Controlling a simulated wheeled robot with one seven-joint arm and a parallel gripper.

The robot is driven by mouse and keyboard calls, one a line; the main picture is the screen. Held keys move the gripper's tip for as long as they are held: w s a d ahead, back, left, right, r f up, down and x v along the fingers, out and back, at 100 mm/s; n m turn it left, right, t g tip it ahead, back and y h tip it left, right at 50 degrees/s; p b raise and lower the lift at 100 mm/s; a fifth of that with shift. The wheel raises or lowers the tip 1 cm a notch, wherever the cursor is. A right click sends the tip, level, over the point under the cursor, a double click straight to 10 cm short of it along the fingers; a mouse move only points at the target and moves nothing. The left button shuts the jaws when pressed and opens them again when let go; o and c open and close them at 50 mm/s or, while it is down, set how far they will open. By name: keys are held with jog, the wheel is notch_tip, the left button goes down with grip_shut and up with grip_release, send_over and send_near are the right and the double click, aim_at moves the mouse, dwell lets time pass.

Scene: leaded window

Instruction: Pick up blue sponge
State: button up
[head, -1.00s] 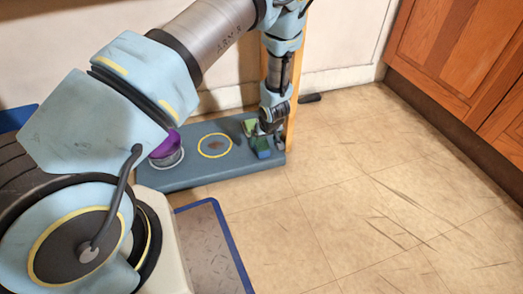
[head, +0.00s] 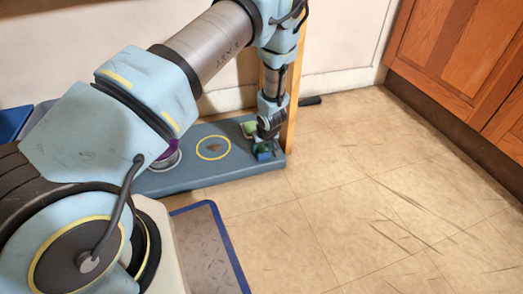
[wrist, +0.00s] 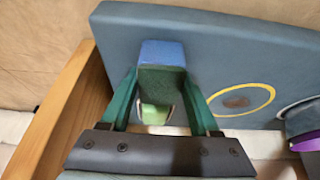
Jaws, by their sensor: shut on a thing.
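The blue sponge (wrist: 162,53) is a small block with a blue end and a dark green-grey face, between my fingers in the wrist view. In the head view its blue part (head: 264,155) shows low at the fingertips, near the right end of the blue-grey board. My gripper (wrist: 161,76) points down and is shut on the sponge, with one green finger on each side. It shows small in the head view (head: 264,148). I cannot tell whether the sponge touches the board. A light green thing (wrist: 155,114) shows between the fingers, nearer the gripper's base; it is partly hidden.
The blue-grey board (head: 185,178) lies along the wall and carries a yellow ring mark (head: 213,148). A purple and grey round thing (head: 168,155) is at its left, partly covered by my arm. A wooden post (head: 292,110) stands close beside my gripper. The floor at right is clear.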

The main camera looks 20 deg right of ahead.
aim_at(262, 147)
jog(key=c, duration=0.7)
notch_tip(262, 147, up, 10)
jog(key=p, duration=0.6)
